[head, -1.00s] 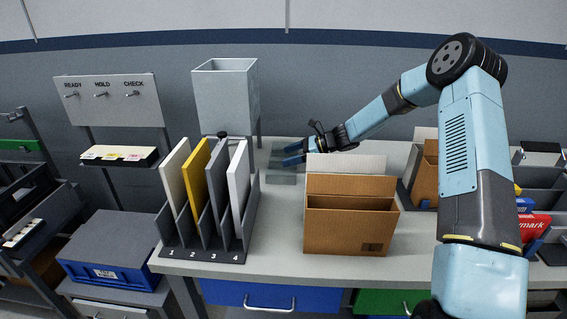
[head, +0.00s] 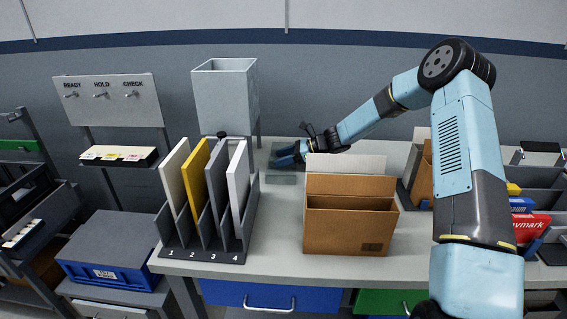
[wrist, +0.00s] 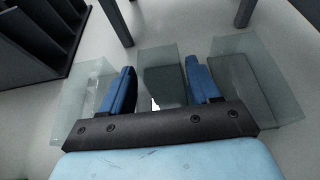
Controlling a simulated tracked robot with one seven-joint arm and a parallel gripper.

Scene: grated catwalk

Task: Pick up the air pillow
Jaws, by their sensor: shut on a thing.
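Clear, see-through air pillows lie on the grey bench behind the slotted rack and the cardboard box; one pale edge (head: 282,179) shows in the head view. In the wrist view there are three clear blocks side by side: a left one (wrist: 72,110), a middle one (wrist: 158,53) and a right one (wrist: 275,85). My gripper (head: 276,157) reaches in low from the right. In the wrist view my gripper (wrist: 161,68) has its blue fingers on either side of the middle air pillow and is shut on it. Its lower part is hidden behind the gripper body.
A slotted rack (head: 205,245) with upright panels stands left, and an open cardboard box (head: 345,232) stands front right. A grey bin (head: 226,95) on legs rises behind. Crowded bins (head: 540,195) fill the right side.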

